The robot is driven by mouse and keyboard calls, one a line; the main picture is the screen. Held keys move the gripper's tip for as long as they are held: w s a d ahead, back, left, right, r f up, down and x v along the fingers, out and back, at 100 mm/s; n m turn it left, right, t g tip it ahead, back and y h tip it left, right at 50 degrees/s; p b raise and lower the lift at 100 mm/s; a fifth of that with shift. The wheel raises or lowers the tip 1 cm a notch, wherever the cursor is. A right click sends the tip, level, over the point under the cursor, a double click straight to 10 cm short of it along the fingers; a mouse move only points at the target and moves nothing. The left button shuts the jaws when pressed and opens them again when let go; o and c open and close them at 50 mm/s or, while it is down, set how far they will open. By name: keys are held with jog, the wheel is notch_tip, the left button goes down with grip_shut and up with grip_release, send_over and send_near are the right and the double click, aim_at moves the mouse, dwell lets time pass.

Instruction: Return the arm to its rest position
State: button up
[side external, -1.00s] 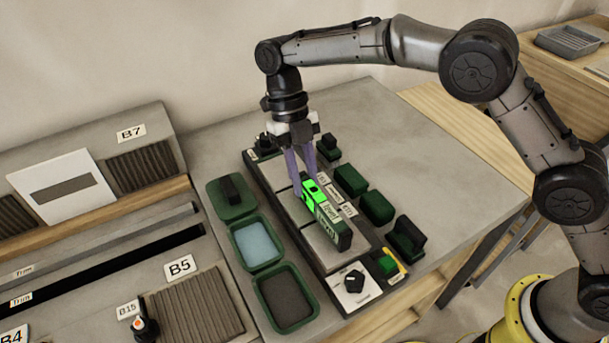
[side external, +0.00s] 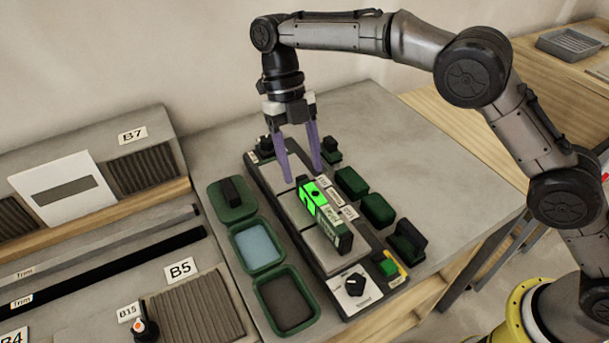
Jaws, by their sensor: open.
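My gripper (side external: 303,174) has two purple fingers, spread apart and empty. It points down over the far part of the dark tile-levelling board. The green level (side external: 325,215) lies on the light tiles (side external: 320,250) along the middle of the board, with its bright green end toward my gripper. My fingertips are above and behind that end, apart from it as far as I can tell. My arm comes in from the right and bends down at the wrist.
Green blocks (side external: 376,209) sit on the right. A black knob (side external: 355,284) and a green button (side external: 387,266) are at the near end. The grey tabletop (side external: 350,110) behind is clear.

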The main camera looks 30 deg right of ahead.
jog(key=d+r+m+t+y, duration=0.1)
jog(key=d+r, duration=0.3)
jog(key=r, duration=0.4)
jog(key=d+r+t, duration=0.1)
jog(key=d+r, duration=0.3)
jog(key=r, duration=0.4)
jog(key=s+d+r+m+t, duration=0.3)
jog(key=s+d+r+m, duration=0.4)
jog(key=s+d, duration=0.3)
jog(key=s+d+f+m+t, duration=0.2)
jog(key=s+d+m, duration=0.1)
jog(key=s+m, duration=0.35)
jog(key=s+d+f+m+t, duration=0.1)
jog(key=s+d+f+m, duration=0.15)
jog(key=s+m, duration=0.35)
jog(key=s+d+f+m+t, duration=0.1)
jog(key=s+f+m, duration=0.1)
jog(key=f+m, duration=0.3)
jog(key=s+d+f+m+t+h, duration=0.1)
jog(key=s+f+m, duration=0.2)
jog(key=m, duration=0.7)
notch_tip(320, 180, down, 2)
jog(key=shift+d+f, duration=0.2)
jog(key=shift+d, duration=0.05)
jog(key=shift+m, duration=0.25)
